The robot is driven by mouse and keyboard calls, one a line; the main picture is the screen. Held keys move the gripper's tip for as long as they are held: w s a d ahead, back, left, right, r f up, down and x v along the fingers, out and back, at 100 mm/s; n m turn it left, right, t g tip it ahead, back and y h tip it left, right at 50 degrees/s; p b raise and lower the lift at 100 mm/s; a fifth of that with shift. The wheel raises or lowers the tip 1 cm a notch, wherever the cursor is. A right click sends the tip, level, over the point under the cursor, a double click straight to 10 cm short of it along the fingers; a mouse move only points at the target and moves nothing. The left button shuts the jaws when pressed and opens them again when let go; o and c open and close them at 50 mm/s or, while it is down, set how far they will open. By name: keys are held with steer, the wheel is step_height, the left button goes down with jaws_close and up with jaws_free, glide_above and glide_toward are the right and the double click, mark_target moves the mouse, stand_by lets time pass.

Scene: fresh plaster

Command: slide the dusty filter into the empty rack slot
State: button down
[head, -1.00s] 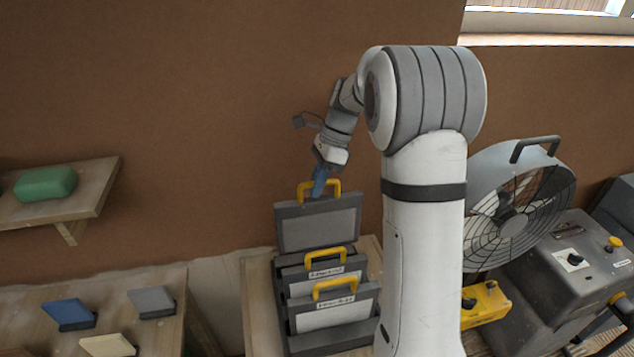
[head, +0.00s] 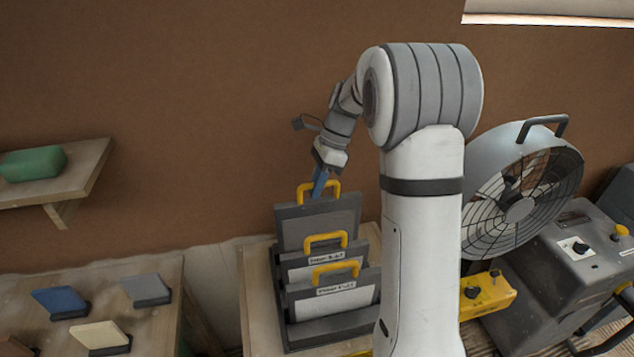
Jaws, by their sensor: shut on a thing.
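The dusty filter (head: 322,226) is a grey-faced panel in a dark frame with a yellow handle on top. My gripper (head: 319,188) is shut on that handle from above. The filter stands upright at the back of the rack (head: 330,330), behind two other filters. Its lower part is hidden by them, so I cannot tell how deep it sits in a slot. The middle filter (head: 296,274) and the front filter (head: 353,298) have paler faces, labels and yellow handles, and stand in the rack.
A fan (head: 520,195) and a grey machine (head: 572,270) stand right of my arm. A yellow case (head: 490,296) is below the fan. Left are a table with trowel-like blocks (head: 60,300) and a shelf (head: 80,180) with a green block (head: 33,163).

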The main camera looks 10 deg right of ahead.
mark_target(315, 210)
steer(key=shift+f+b, duration=1.55)
steer(key=shift+f, duration=1.85)
steer(key=shift+a+p, duration=0.15)
steer(key=shift+p, duration=0.15)
steer(key=shift+f, duration=0.15)
steer(key=shift+f+b, duration=0.35)
steer(key=shift+f, duration=0.15)
steer(key=c, duration=1.3)
jaws_free()
steer(key=shift+c, duration=0.2)
steer(key=v, duration=0.7)
steer(key=shift+w+r+b, duration=0.15)
steer(key=shift+r+b, duration=0.15)
steer(key=shift+b, duration=0.05)
